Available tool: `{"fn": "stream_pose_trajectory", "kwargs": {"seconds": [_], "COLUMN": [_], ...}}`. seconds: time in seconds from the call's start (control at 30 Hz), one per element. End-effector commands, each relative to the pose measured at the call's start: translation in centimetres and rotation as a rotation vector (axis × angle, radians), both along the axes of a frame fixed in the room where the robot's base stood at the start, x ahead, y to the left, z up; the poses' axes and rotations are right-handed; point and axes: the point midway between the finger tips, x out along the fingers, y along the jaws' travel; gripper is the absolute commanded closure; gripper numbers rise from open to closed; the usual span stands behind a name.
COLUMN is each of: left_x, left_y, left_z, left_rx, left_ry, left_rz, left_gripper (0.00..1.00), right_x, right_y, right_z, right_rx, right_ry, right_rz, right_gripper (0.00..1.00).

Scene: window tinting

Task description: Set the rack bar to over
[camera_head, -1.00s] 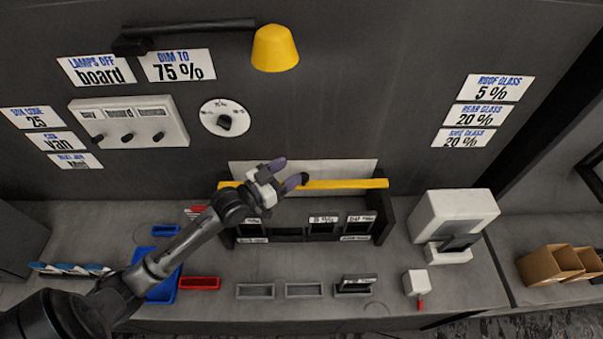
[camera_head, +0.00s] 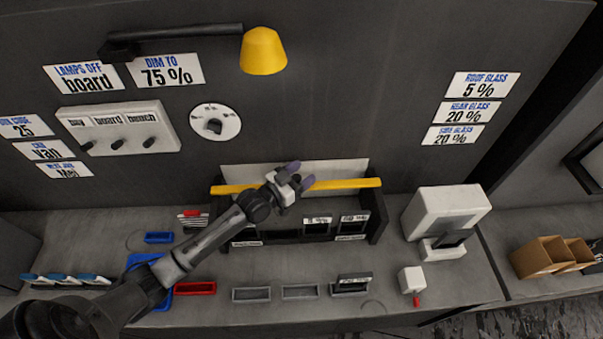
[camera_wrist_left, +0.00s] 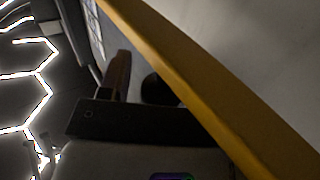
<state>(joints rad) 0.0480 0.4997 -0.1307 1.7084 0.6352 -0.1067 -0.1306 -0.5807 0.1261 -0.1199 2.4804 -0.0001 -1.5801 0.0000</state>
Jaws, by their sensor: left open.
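The yellow rack bar (camera_head: 345,184) runs lengthwise along the top of the dark rack (camera_head: 379,222) at the back of the bench. It also crosses the left wrist view diagonally as a close yellow band (camera_wrist_left: 190,85). My left gripper (camera_head: 300,175) is open at the middle of the bar, its purple-tipped fingers pointing right and toward the wall. The gripper hides a short stretch of the bar. In the left wrist view a dark finger shows beside the bar; I cannot tell whether it touches. My right gripper is out of view.
A white panel (camera_head: 240,175) stands behind the bar. A white box-shaped device (camera_head: 440,210) stands right of the rack. Red, blue and grey trays lie on the bench in front. The yellow lamp (camera_head: 263,52) hangs above, and the wall dial (camera_head: 214,122) is upper left.

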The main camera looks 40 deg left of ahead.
Motion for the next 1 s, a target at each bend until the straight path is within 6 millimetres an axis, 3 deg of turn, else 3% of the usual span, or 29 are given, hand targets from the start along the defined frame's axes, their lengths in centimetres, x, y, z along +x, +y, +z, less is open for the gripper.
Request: {"fn": "stream_pose_trajectory", "kwargs": {"seconds": [0.27, 0.87, 1.0], "left_x": [0.06, 0.05, 0.05], "left_y": [-0.03, -0.03, -0.03], "left_z": [-0.02, 0.0, 0.01], "left_rx": [-0.001, -0.001, -0.001], "left_ry": [0.0, 0.0, 0.0], "left_rz": [0.0, 0.0, 0.0], "left_gripper": [0.42, 0.99, 1.0], "right_x": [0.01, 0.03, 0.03], "right_y": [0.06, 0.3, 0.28], "right_z": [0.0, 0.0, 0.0], "right_rx": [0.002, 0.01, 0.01], "right_ry": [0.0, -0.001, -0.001], "right_rz": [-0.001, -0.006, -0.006], "right_gripper": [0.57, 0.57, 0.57]}}
